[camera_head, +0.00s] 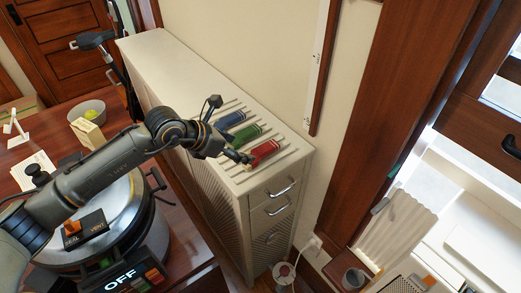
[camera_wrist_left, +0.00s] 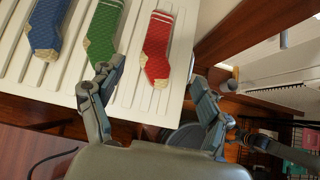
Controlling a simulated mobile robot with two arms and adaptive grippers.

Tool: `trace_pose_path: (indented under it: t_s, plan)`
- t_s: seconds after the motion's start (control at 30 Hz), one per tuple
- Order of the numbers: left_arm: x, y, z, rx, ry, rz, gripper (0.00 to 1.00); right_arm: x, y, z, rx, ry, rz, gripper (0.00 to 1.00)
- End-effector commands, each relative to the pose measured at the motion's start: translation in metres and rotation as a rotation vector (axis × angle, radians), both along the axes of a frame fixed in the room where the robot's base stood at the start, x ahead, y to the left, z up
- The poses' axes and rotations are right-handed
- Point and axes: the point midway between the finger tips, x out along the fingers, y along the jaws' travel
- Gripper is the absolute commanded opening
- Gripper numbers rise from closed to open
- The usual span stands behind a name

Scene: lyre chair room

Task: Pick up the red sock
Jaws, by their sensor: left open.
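The red sock (camera_head: 265,149) lies on the slatted white top of a long cabinet (camera_head: 180,75), near its front end. In the left wrist view the red sock (camera_wrist_left: 157,48) has a tan toe and pale stripes at the cuff. My left gripper (camera_head: 246,160) is open and empty beside the toe end of the red sock. In its wrist view the two fingers (camera_wrist_left: 153,82) are spread, with the toe of the sock showing between them. My right gripper is not in view.
A green sock (camera_wrist_left: 104,27) and a blue sock (camera_wrist_left: 47,25) lie beside the red one on the same slats. The wall stands close behind the cabinet. A bowl (camera_head: 88,109) with a green item rests on a wooden surface at left.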

Motion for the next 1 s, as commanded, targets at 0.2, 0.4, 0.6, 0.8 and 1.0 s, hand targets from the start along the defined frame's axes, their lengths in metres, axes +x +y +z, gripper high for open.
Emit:
trace_pose_path:
  t_s: [0.2,0.4,0.6,0.8,1.0]
  plan:
    - [0.012,-0.017,-0.019,-0.002,0.001,0.001,0.77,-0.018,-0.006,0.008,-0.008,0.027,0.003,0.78]
    - [0.017,-0.027,-0.026,-0.002,0.003,0.000,0.77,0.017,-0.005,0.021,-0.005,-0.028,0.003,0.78]
    - [0.029,-0.046,-0.045,-0.004,0.004,0.000,0.77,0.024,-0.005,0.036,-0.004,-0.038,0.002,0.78]
    - [0.035,-0.053,-0.056,-0.003,0.001,0.000,0.77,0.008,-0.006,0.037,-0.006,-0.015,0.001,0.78]
    - [0.035,-0.053,-0.056,-0.003,0.001,-0.001,0.77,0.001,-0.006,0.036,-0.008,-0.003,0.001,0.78]
